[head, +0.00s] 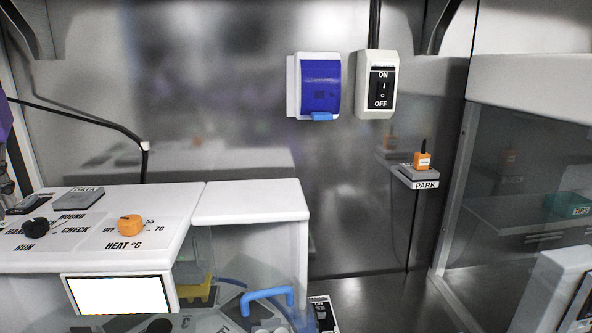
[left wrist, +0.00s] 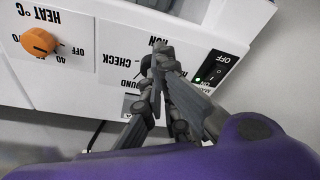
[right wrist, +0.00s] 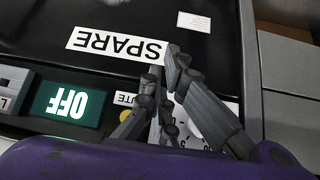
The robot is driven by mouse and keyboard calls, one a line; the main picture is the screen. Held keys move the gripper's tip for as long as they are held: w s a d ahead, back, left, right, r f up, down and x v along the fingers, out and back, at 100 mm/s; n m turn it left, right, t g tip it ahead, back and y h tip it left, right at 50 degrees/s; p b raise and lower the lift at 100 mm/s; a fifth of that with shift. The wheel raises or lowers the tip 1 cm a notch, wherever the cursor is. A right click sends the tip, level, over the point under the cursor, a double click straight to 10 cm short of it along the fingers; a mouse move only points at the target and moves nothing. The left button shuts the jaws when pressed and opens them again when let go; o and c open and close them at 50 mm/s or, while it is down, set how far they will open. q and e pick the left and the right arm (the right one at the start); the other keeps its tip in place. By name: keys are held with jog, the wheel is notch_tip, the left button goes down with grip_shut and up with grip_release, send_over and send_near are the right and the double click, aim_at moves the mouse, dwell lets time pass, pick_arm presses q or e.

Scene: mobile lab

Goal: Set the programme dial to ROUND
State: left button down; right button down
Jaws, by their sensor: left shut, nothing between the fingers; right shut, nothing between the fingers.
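The programme dial (head: 36,228) is a black knob on the white console, with ROUND printed at its upper right, CHECK at its right and RUN below. I cannot tell which word its pointer faces. In the left wrist view the ROUND, CHECK and RUN print shows upside down, and my fingers hide the dial. My left gripper (left wrist: 158,62) is shut and empty, over the dial's area; whether it touches anything is unclear. My right gripper (right wrist: 166,68) is shut and empty, in front of a black panel with a SPARE label (right wrist: 117,45). It is outside the head view.
An orange HEAT dial (head: 130,225) sits right of the programme dial. A grey DATA block (head: 78,199) stands behind it. A green-lit switch (left wrist: 211,70) is beside my left fingers. A lit OFF display (right wrist: 68,103) and a partly hidden numbered dial are near my right gripper.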

aim_at(36, 228)
pick_arm(q)
jog(key=shift+r, duration=0.1)
jog(key=f+m, duration=0.1)
jog(key=m, duration=0.1)
jog(key=f+m+h, duration=0.1)
jog(key=f+m, duration=0.1)
jog(key=d+f+m+b, duration=0.1)
jog(key=m, duration=0.1)
jog(key=shift+w+f+t, duration=0.15)
jog(key=shift+w+t, duration=0.15)
jog(key=shift+w, duration=0.05)
jog(key=shift+f, duration=0.9)
pick_arm(e)
jog(key=shift+a+f, duration=0.1)
jog(key=shift+f, duration=0.5)
jog(key=shift+s, duration=0.1)
